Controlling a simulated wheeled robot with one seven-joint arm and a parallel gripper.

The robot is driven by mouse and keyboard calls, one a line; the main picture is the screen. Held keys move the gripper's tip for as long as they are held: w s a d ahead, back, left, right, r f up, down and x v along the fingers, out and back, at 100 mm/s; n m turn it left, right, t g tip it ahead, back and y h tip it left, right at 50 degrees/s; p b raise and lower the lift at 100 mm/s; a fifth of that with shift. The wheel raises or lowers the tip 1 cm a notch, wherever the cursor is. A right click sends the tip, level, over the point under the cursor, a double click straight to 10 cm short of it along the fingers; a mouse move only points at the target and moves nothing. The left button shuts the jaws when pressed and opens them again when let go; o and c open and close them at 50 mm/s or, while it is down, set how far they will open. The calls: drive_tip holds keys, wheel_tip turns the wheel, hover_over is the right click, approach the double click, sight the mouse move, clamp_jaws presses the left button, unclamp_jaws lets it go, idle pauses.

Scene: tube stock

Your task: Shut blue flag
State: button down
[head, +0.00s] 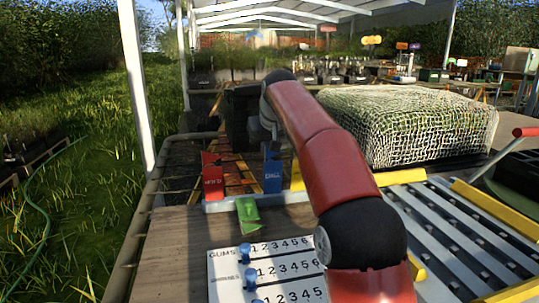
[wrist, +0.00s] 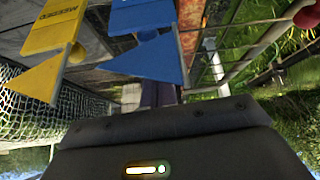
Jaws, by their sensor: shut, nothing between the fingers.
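In the wrist view the blue flag (wrist: 143,18) shows a lettered plate with a pointed blue pennant. My gripper (wrist: 158,95) is shut and empty, close to the pennant's edge; I cannot tell whether they touch. In the head view my dark hand is beyond the flags, and its fingertips are hidden.
The red flag (head: 213,180) stands upright; the green flag (head: 248,214) lies tipped forward. The yellow flag (head: 297,175) is partly behind my arm. A net-covered block (head: 410,125) sits at right. A numbered board (head: 265,272) with blue pegs and a slatted rack (head: 450,235) are nearer.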

sight(271, 175)
drive_tip(key=shift+s+d+f+b, duration=0.2)
drive_tip(key=shift+s, duration=0.45)
drive_tip(key=shift+s+d+f+b, duration=0.15)
drive_tip(key=shift+s+b, duration=0.05)
drive_tip(key=shift+s, duration=0.4)
drive_tip(key=shift+f+b, duration=0.1)
drive_tip(key=shift+b, duration=0.25)
